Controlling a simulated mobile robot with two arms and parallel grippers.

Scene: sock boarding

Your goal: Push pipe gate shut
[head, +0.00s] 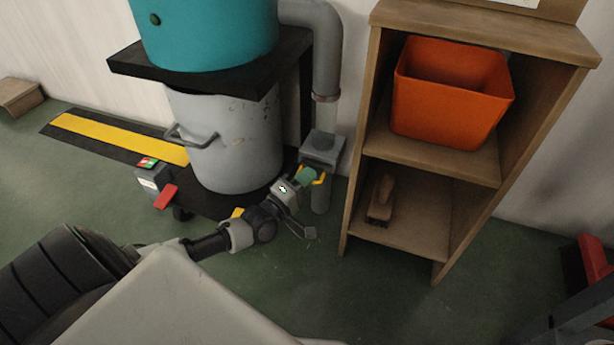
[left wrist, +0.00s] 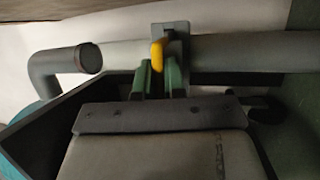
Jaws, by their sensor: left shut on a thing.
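The pipe gate (head: 323,148) is a grey block on the vertical grey pipe (head: 321,198) left of the wooden shelf. Its yellow handle (head: 320,180) sticks out toward my left gripper (head: 311,177). In the left wrist view the gate (left wrist: 182,40) crosses the pipe (left wrist: 250,50), and the yellow handle (left wrist: 157,54) stands between the green fingers of my left gripper (left wrist: 158,72). The left gripper is shut on the handle. The fingers partly hide the handle's lower part. How far the gate's plate is in cannot be told. My right gripper is not in view.
A wooden shelf (head: 365,120) with an orange bin (head: 445,95) and a brush (head: 381,198) stands close on the right. A grey bucket (head: 225,140) stands left of the pipe, under a teal tank (head: 205,35). A small box with a red pedal (head: 166,196) is farther left.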

